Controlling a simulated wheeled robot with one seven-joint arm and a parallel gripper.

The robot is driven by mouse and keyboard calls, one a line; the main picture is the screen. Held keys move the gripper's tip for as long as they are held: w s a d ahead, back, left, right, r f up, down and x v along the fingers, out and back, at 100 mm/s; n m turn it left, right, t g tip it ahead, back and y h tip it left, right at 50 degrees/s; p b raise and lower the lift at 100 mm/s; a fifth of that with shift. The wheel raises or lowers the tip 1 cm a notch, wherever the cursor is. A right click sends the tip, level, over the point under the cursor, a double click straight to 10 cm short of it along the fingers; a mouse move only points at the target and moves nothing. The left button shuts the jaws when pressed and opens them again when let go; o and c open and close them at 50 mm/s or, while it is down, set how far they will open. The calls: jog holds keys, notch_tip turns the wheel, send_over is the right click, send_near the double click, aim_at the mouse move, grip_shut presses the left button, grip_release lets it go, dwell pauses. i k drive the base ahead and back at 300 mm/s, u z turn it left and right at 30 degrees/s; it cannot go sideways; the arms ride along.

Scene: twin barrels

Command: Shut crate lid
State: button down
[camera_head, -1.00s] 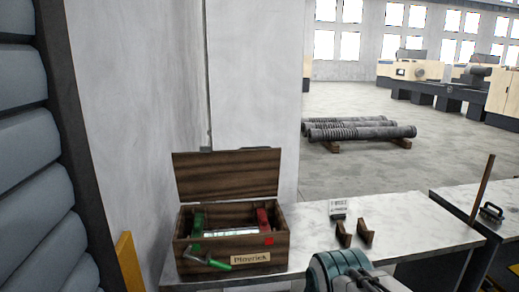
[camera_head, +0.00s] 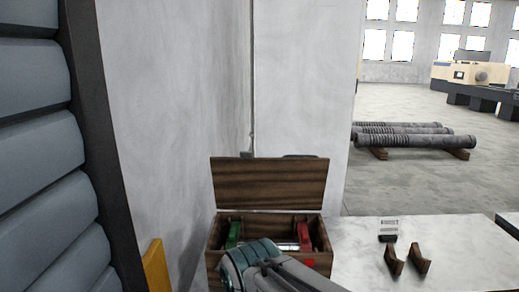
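The wooden crate (camera_head: 326,248) stands on the pale table, close to the wall. Its lid (camera_head: 270,184) is open and stands almost upright at the back edge. Inside the crate are a green part (camera_head: 233,235) and a red part (camera_head: 304,236). My arm crosses in front of the crate and hides much of its front and some of its inside. The fingers of my gripper cannot be made out, so whether it is open or shut does not show.
The pale tabletop (camera_head: 455,245) is mostly clear to the right of the crate. Two brown wooden blocks (camera_head: 407,260) and a small card on a stand (camera_head: 388,230) are on it. A wall rises behind and left of the crate. A yellow post (camera_head: 155,266) stands at left.

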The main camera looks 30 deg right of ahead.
aim_at(245, 182)
jog(key=z, duration=0.2)
jog(key=i, duration=1)
jog(key=z, duration=0.75)
